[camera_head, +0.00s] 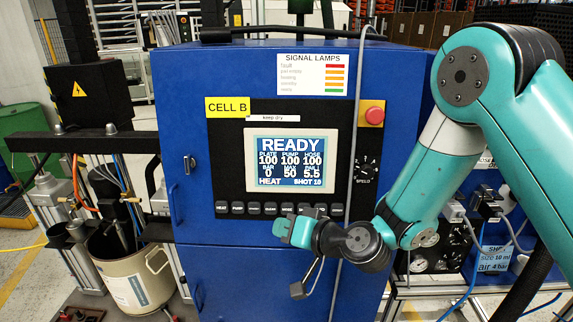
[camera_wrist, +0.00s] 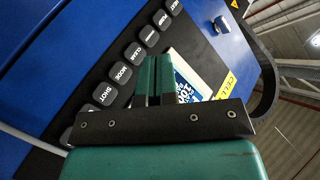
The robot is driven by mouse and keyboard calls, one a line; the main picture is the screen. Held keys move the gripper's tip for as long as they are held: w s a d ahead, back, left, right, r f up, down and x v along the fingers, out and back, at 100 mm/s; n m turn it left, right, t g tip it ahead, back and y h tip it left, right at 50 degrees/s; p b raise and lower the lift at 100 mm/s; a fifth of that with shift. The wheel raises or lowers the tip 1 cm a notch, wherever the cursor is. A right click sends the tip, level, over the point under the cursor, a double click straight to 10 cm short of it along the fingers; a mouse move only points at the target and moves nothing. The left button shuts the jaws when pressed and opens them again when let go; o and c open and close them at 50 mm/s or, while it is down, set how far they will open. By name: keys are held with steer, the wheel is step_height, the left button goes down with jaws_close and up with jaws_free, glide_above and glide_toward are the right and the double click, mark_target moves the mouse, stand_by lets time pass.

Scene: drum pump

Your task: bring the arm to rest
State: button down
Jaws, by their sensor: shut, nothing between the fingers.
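I see no clear contact with the keys. My arm bends down from the upper right. The display (camera_head: 290,160) reads READY, with plate, pump and hose at 100, bar 0 and shot 10.
The blue cabinet (camera_head: 205,110) carries a red stop button (camera_head: 375,114) and a speed knob (camera_head: 365,168). A grey cable hangs down its front. A drum (camera_head: 133,283) under the pump stands left. Gauges and hoses are at right, behind my arm.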

steer(key=s+d+r+n+g+h+b, duration=0.2)
steer(key=s+d, duration=0.5)
steer(key=s, duration=0.5)
steer(key=s+d+r+n+g+h+b, duration=0.2)
steer(key=s+d+r+g+h, duration=0.3)
steer(key=s, duration=0.7)
steer(key=d+r+n+g, duration=0.1)
steer(key=d+g, duration=0.1)
steer(key=d, duration=0.1)
steer(key=shift+s+d+r+b, duration=0.2)
steer(key=shift+s+r+b, duration=0.05)
steer(key=shift+r+b, duration=0.1)
